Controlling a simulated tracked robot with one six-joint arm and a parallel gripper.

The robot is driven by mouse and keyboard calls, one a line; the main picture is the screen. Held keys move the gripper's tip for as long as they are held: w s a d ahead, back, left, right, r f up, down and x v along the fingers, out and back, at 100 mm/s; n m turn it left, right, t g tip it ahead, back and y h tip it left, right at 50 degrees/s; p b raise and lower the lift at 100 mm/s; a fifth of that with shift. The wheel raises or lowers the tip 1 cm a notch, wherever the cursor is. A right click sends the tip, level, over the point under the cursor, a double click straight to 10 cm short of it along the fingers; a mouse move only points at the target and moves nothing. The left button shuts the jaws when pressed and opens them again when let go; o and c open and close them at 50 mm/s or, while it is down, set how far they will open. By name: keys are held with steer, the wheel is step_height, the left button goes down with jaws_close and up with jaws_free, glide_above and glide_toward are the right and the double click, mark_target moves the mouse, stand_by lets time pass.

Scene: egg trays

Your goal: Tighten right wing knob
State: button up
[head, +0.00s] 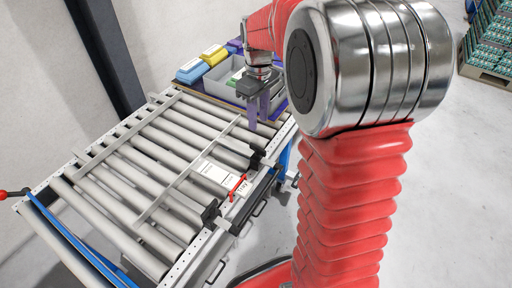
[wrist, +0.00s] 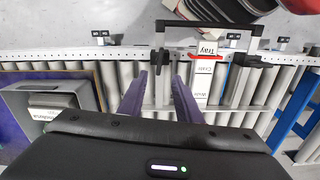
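Two black wing knobs sit along the near rail of the roller conveyor (head: 165,150). The farther knob (head: 258,158), which is right of the other in the head view, shows as a dark cross in the wrist view (wrist: 160,57). The nearer knob (head: 210,212) is on the right in the wrist view (wrist: 252,60). My gripper (head: 258,122) is above the conveyor's far end, its purple fingers pointing down. In the wrist view my gripper (wrist: 162,82) is open and empty, with the farther knob beyond and between its fingertips, apart from them.
A red bracket (head: 238,187) and white labels (head: 215,171) lie between the knobs. A black handle frame (wrist: 210,24) spans beyond the rail. A grey bin (head: 226,77) and blue and yellow boxes (head: 192,72) stand at the far end. Stacked green trays (head: 490,45) stand back right.

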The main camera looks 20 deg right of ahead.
mark_target(258, 147)
steer(key=shift+f, duration=0.1)
step_height(258, 147, down, 14)
steer(key=shift+r, duration=0.2)
stand_by(0.6)
